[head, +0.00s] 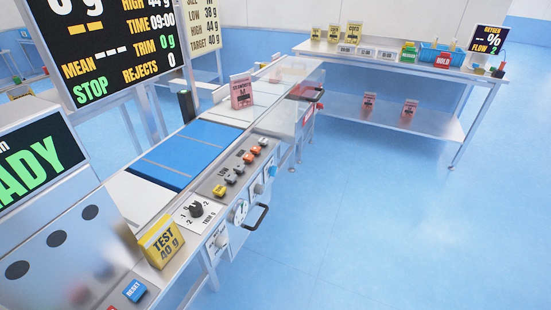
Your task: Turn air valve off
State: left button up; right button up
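No valve can be picked out for sure as the air valve. On the front face of the machine are a round white gauge (239,211), a small blue fitting (272,171) and a pale fitting (221,240). A dark U-shaped handle (258,217) sticks out beside the gauge. They are too small to read or to tell their setting. Neither of my grippers is in view.
A panel with several coloured switches (231,179) and a black knob (196,210) tops the machine. A yellow test pouch (161,242) stands near a blue reset button (134,290). A pink pouch (242,91) stands farther along. Open blue floor (350,220) lies right.

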aim_at(272, 170)
jog(key=i+l+u, duration=0.1)
jog(key=i+l, duration=0.15)
jog(key=l, duration=0.15)
jog(key=i+l+u, duration=0.25)
jog(key=i+l, duration=0.2)
jog(key=l, duration=0.35)
jog(key=i+l+u, duration=0.15)
jog(key=l, duration=0.3)
jog(key=i+l+u, duration=0.1)
jog(key=i+l, duration=0.15)
jog(key=l, duration=0.2)
jog(key=i+l+u, duration=0.15)
jog(key=l, duration=0.35)
jog(key=i+l+u, duration=0.1)
jog(key=l, duration=0.4)
jog(key=i+l+u, duration=0.15)
jog(key=l, duration=0.35)
jog(key=i, duration=0.05)
